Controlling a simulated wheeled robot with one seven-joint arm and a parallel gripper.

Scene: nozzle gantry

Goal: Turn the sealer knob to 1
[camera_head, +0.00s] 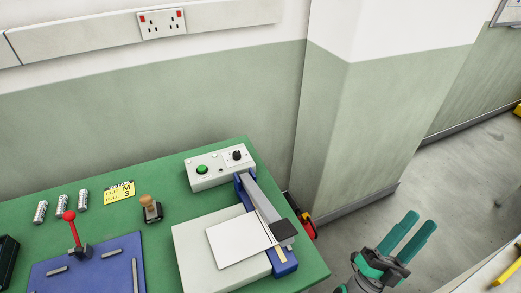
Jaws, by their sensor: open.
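The sealer (200,245) stands on the right part of the green bench, with a pale base, a blue side rail and a grey arm with a dark end pad. Its white control box (221,170) is at the back. The black sealer knob (237,155) sits at the right of the box top, beside a green button (202,169). The dial numbers are too small to read. My gripper (420,229) has teal fingers and is open and empty. It is off the bench's right side, lower right of the knob and well apart from it.
A white sheet (237,240) lies on the sealer base. A red-knobbed lever (70,216) on a blue plate, a wooden-handled stamp (150,207), a yellow card (119,190) and several metal cylinders (82,199) are at left. A wall pillar (345,130) rises behind the bench's right end.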

